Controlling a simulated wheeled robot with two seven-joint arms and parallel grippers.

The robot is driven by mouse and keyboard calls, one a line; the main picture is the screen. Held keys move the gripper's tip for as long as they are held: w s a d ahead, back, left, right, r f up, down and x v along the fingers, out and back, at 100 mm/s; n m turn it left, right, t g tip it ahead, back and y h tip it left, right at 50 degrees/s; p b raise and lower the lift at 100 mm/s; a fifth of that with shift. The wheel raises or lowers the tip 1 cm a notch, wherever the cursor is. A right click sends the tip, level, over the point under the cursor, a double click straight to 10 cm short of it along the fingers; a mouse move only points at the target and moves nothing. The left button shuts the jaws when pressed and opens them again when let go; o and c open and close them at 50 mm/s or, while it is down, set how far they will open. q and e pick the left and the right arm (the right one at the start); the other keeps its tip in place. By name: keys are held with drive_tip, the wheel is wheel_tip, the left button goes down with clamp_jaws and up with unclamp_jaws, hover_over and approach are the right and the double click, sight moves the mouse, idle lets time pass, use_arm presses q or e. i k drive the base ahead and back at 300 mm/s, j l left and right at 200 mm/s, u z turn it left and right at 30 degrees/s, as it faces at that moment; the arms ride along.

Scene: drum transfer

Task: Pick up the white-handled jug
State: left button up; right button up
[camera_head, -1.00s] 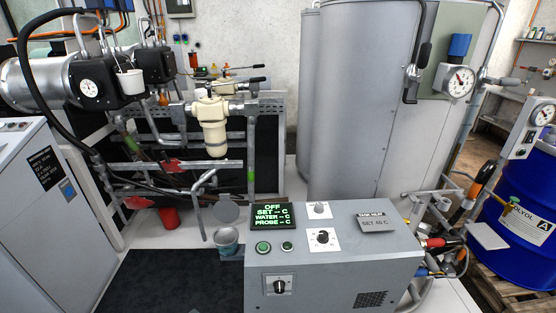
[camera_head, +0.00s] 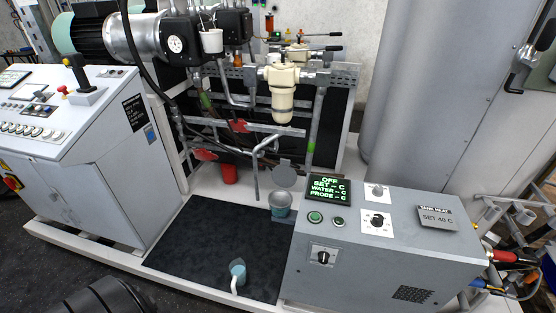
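The white-handled jug (camera_head: 238,270) stands upright on the black mat, near its front edge. It is small, with a light blue body, and its white handle points toward the front of the picture. Neither of my grippers is in view, and nothing is touching the jug.
The black mat (camera_head: 205,240) is otherwise largely clear. The grey heater box (camera_head: 375,265) stands right of the jug, and a white control cabinet (camera_head: 75,190) stands left. A grey-blue pot (camera_head: 281,203) with a raised lid stands behind, near pipes and a red cup (camera_head: 230,174).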

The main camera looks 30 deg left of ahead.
sight(238, 271)
drive_tip(key=u, duration=1.6)
